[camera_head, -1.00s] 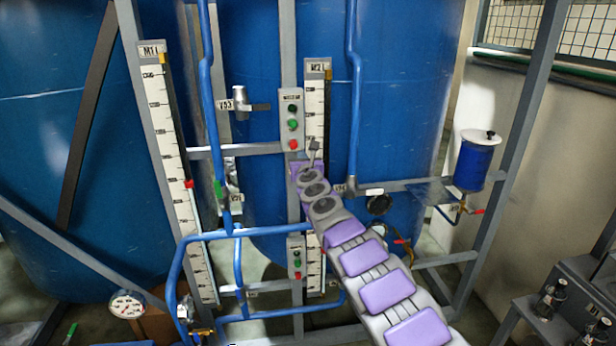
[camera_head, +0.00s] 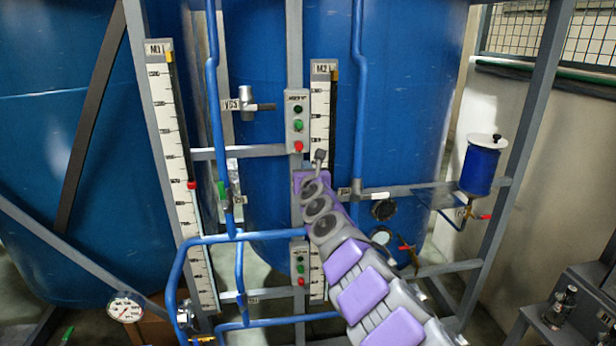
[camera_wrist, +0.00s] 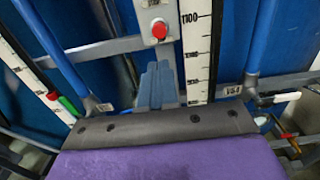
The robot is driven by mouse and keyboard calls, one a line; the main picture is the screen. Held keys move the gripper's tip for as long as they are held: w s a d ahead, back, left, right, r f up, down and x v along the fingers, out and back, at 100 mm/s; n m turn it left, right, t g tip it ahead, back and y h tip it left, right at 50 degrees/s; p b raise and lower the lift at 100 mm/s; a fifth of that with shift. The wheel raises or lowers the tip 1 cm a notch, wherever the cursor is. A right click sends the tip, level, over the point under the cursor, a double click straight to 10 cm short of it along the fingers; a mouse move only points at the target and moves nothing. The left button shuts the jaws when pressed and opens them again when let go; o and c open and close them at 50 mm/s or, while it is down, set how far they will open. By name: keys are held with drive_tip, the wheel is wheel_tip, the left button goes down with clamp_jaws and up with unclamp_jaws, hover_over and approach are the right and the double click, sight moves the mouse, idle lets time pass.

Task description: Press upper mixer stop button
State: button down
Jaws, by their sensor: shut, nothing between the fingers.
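The upper mixer box (camera_head: 297,121) is a grey panel on the upright post, with a dark button on top, a green one in the middle and a red stop button (camera_head: 298,146) at the bottom. The red button also shows in the wrist view (camera_wrist: 159,30), at the top centre. My gripper (camera_wrist: 157,68) is shut and empty, with its blue-grey fingers just below the red button in that view. In the head view my arm reaches up from the lower right, and its end (camera_head: 319,158) lies just right of and below the red button. Contact is not visible.
A lower button box (camera_head: 299,262) sits on the same post. The M2 scale (camera_head: 321,115) stands close to the right. Blue pipes (camera_head: 216,110) run on both sides, and a horizontal grey bar (camera_head: 240,152) meets the post near the red button. Large blue tanks stand behind.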

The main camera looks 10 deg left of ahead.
drive_tip(key=s+d+r+m+h, duration=0.2)
drive_tip(key=d+r+m+h, duration=0.3)
drive_tip(key=d, duration=0.5)
drive_tip(key=s+d+r+m+h, duration=0.35)
drive_tip(key=d+r+m, duration=0.25)
drive_tip(key=d, duration=0.3)
drive_tip(key=s+d+r+m+h, duration=0.1)
drive_tip(key=d+r+m+h, duration=0.45)
drive_tip(key=d, duration=0.45)
drive_tip(key=s+d+f+m+g+h, duration=0.1)
drive_tip(key=s+d+m+g+h, duration=0.55)
drive_tip(key=s+d+m, duration=0.75)
drive_tip(key=s+d+f+m+g+y, duration=0.1)
drive_tip(key=s+f+m+g+y, duration=0.25)
drive_tip(key=s+f, duration=0.7)
drive_tip(key=s+d+f+m+g+y, duration=0.1)
drive_tip(key=s+f+m+g+y, duration=0.3)
drive_tip(key=s+f, duration=0.65)
drive_tip(key=s+a+f+g+y, duration=0.1)
drive_tip(key=s+a+f+y, duration=0.1)
drive_tip(key=s+a+f, duration=0.2)
drive_tip(key=s+a+f+g+y+b, duration=0.1)
drive_tip(key=s+a+f+g+y, duration=0.1)
drive_tip(key=s+a, duration=0.7)
drive_tip(key=s+a+f+m+g+y, duration=0.1)
drive_tip(key=s+a+f+g+y, duration=0.1)
drive_tip(key=s+a+f+y, duration=0.2)
drive_tip(key=s+a+f, duration=0.3)
drive_tip(key=s, duration=0.3)
drive_tip(key=shift+s, duration=0.3)
